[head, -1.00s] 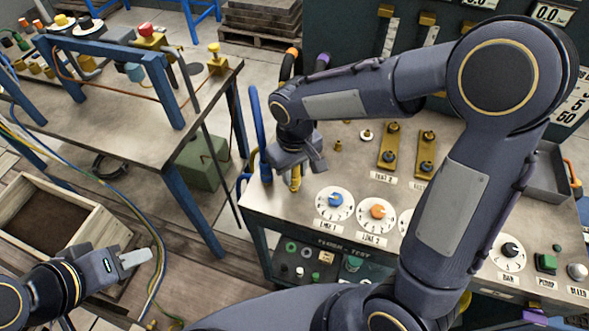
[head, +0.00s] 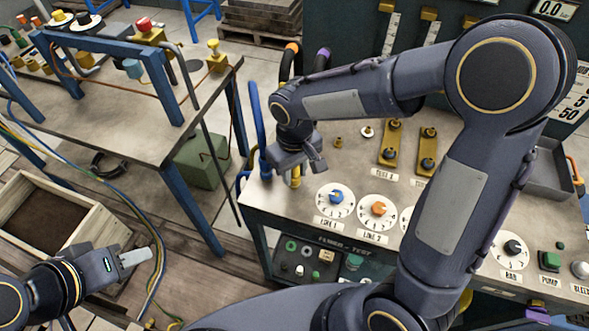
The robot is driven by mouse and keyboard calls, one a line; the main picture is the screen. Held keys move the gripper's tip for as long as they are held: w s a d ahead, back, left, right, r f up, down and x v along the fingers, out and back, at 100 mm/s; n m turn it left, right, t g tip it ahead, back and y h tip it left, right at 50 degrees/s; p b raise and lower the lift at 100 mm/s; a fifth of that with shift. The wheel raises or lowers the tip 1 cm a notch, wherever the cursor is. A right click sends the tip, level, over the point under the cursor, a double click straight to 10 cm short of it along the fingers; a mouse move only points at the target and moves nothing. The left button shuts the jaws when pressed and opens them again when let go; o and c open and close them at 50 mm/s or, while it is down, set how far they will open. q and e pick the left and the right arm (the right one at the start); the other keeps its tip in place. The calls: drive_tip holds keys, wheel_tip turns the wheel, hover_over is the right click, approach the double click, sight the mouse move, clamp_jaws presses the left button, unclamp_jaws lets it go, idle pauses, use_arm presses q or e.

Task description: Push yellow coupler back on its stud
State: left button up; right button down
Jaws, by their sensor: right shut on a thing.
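My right gripper (head: 300,166) is at the left end of the test bench's top, pointing down. It is shut on the yellow coupler (head: 296,177), whose lower part shows as a narrow yellow piece under the jaws. The jaws and wrist hide the rest of it. Whether a stud is under the coupler, and whether the two touch, I cannot tell. My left gripper (head: 135,258) is at the lower left, beside the wooden crate and away from the bench. Its jaws show as one pale block, so their opening is unclear.
The test bench (head: 290,211) carries dials (head: 335,201), brass valve plates (head: 390,146) and a small brass fitting (head: 338,142). Blue, orange and purple hoses rise at its left end. A steel table (head: 140,135) stands left. A wooden crate (head: 98,232) and loose cables lie below.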

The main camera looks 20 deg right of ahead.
drive_tip(key=shift+f+b, duration=0.45)
drive_tip(key=shift+f, duration=0.1)
idle(1.3)
drive_tip(key=c, duration=1)
unclamp_jaws()
drive_tip(key=shift+c, duration=0.2)
wheel_tip(320, 180, up, 8)
drive_tip(key=shift+f, duration=0.1)
